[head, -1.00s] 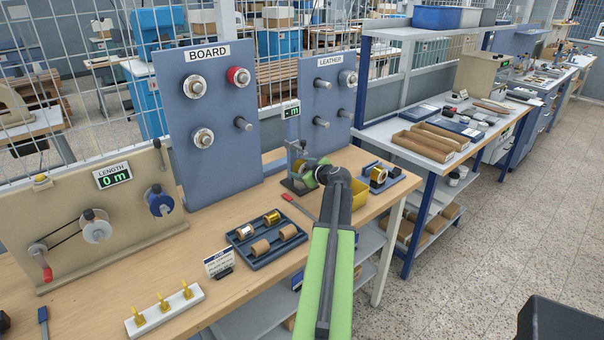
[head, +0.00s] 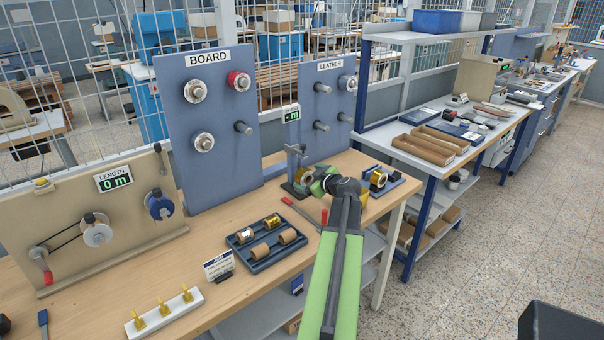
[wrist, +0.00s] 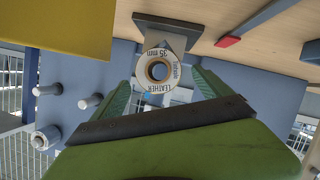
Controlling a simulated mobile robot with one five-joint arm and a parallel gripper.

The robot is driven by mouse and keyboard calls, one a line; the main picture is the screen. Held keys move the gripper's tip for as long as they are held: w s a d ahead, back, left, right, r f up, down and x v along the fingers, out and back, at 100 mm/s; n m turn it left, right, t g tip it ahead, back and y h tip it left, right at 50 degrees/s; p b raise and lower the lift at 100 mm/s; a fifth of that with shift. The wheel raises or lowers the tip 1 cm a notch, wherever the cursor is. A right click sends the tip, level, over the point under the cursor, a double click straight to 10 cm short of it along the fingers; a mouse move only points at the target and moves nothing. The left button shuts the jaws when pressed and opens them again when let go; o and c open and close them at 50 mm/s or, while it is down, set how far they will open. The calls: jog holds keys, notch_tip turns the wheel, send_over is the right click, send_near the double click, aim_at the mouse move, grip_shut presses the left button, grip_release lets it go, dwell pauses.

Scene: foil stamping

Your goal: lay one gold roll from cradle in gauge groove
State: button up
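A gold roll (head: 294,185) sits at the gauge (head: 301,161), a grey post on a dark base. In the wrist view the roll (wrist: 158,70) shows its round end face, with a label reading LEATHER 35 mm, against the grey gauge block (wrist: 166,39). My gripper (head: 317,184) is just right of the roll. Its green fingers are spread to either side of the roll in the wrist view, with gaps; it looks open. A blue cradle (head: 393,182) to the right holds another gold roll (head: 378,179). The groove itself is mostly hidden by the roll.
A dark tray (head: 250,262) with several gold and brown rolls lies in front. A red-handled tool (head: 288,201) lies beside the gauge. A yellow bin (wrist: 60,25) is close in the wrist view. BOARD (head: 207,130) and LEATHER (head: 325,100) peg panels stand behind.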

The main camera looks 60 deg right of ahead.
jog(key=p+v, duration=0.3)
jog(key=v, duration=1)
jog(key=shift+w+r+p, duration=0.2)
jog(key=shift+r+p, duration=0.05)
jog(key=shift+p, duration=0.15)
